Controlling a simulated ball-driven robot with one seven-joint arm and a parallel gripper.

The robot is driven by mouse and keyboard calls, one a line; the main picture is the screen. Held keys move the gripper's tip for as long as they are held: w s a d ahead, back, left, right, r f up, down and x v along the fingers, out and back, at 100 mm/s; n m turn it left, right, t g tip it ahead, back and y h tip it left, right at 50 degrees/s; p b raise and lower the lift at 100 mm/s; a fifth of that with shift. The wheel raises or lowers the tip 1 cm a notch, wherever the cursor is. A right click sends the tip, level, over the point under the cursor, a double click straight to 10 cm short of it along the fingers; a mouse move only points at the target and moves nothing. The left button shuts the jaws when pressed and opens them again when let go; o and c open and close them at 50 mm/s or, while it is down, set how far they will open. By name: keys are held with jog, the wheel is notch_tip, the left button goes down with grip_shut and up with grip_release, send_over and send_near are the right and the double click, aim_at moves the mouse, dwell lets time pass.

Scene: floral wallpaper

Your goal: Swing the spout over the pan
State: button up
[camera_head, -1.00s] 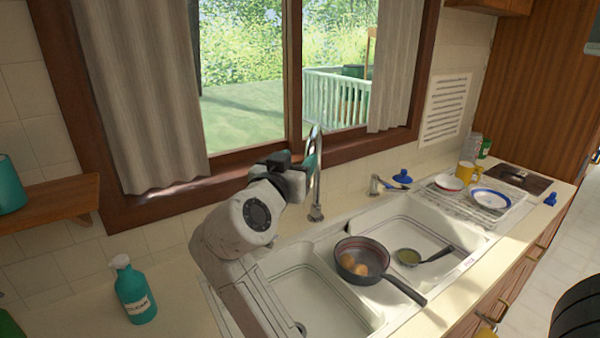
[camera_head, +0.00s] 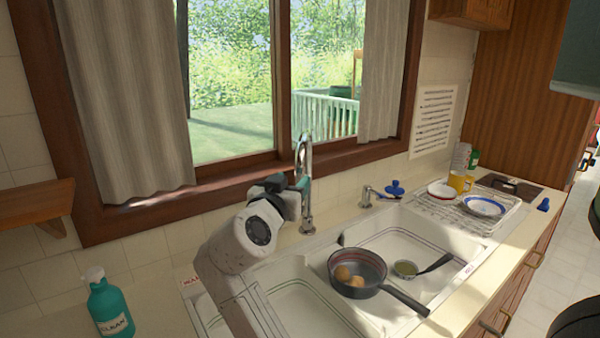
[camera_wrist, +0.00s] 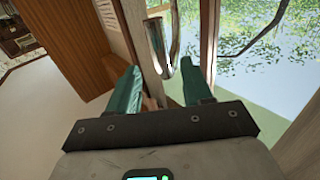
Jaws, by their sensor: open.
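The chrome spout (camera_head: 304,160) rises in a tall arch behind the sink's divider. The dark pan (camera_head: 356,272) holds round brown items and sits over the sink's middle, its handle pointing to the lower right. My gripper (camera_head: 299,186) is just left of the spout's upright part, at mid height. In the wrist view, my open gripper (camera_wrist: 164,86) has two teal fingers apart, and the spout (camera_wrist: 159,45) shows beyond and between them. I cannot tell whether a finger touches the spout.
A ladle (camera_head: 432,264) lies right of the pan. A soap dispenser (camera_head: 368,195) is right of the spout. A dish rack (camera_head: 450,214) holds plates and a yellow mug. The window frame (camera_head: 225,181) is close behind.

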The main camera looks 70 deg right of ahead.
aim_at(298, 174)
jog(key=d, duration=0.6)
jog(key=shift+w+d+p, duration=0.3)
jog(key=shift+p, duration=0.05)
jog(key=shift+c, duration=0.4)
grip_shut()
